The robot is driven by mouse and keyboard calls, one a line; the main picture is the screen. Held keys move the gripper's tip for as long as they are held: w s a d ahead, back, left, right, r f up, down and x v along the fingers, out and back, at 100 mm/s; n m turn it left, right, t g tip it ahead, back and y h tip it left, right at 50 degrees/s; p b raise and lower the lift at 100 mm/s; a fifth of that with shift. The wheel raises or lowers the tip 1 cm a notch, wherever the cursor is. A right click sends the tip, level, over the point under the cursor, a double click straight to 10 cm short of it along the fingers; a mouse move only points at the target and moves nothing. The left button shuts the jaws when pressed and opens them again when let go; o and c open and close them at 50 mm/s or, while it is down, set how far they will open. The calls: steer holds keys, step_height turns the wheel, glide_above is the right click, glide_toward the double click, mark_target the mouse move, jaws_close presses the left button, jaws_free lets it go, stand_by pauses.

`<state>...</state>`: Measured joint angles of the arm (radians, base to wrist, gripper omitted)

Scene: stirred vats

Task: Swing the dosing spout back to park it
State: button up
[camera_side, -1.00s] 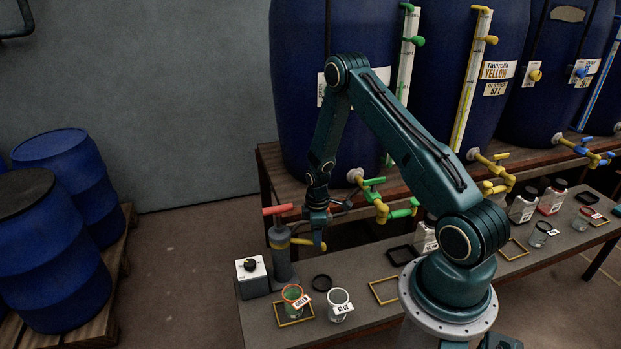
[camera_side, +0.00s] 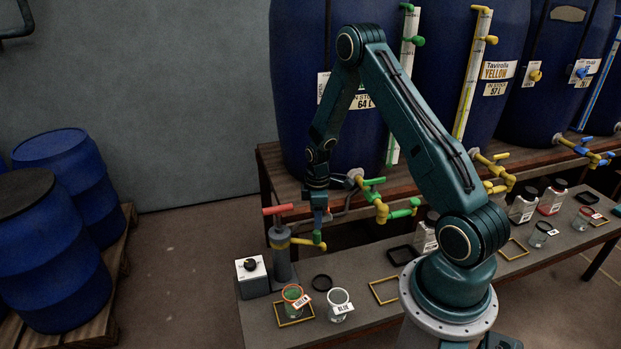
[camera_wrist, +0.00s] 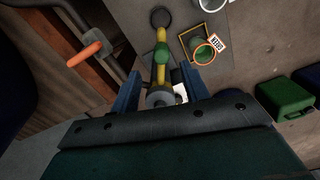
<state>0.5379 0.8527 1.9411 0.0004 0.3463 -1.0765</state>
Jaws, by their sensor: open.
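The dosing spout (camera_side: 301,241) is a yellow arm that reaches right from a dark grey post (camera_side: 283,262) on the bench. In the wrist view the spout (camera_wrist: 161,72) runs up the picture, with a green part (camera_wrist: 161,50) on it. My gripper (camera_side: 318,222) points down at the spout's outer part in the side view. In the wrist view my gripper (camera_wrist: 163,85) is open, with one blue finger on each side of the spout. I cannot tell whether either finger touches it.
A glass labelled GREEN (camera_side: 293,297) with an orange rim and one labelled BLUE (camera_side: 339,305) stand on the bench near the post. A black ring (camera_side: 322,282) lies behind them. Vat taps (camera_side: 381,205) stick out behind my gripper.

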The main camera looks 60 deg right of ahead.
step_height(320, 180, up, 7)
steer(key=shift+f, duration=0.2)
stand_by(0.5)
steer(key=s+a+r+m+t, duration=0.1)
steer(key=s+a+r, duration=0.1)
steer(key=a+r, duration=0.6)
steer(key=s+a+r+m+t, duration=0.15)
steer(key=a+r, duration=0.25)
steer(key=r, duration=0.8)
steer(key=s+a+r+m+t, duration=0.1)
steer(key=s+a+r+m, duration=0.1)
steer(key=s+a+r, duration=0.2)
steer(key=s+a+r+m+t, duration=0.1)
steer(key=s+a+r, duration=0.3)
steer(key=s, duration=0.7)
steer(key=shift+s+a+r+m+t, duration=0.15)
steer(key=shift+s+a+m+t, duration=0.3)
steer(key=shift+a, duration=0.55)
steer(key=shift+w, duration=0.2)
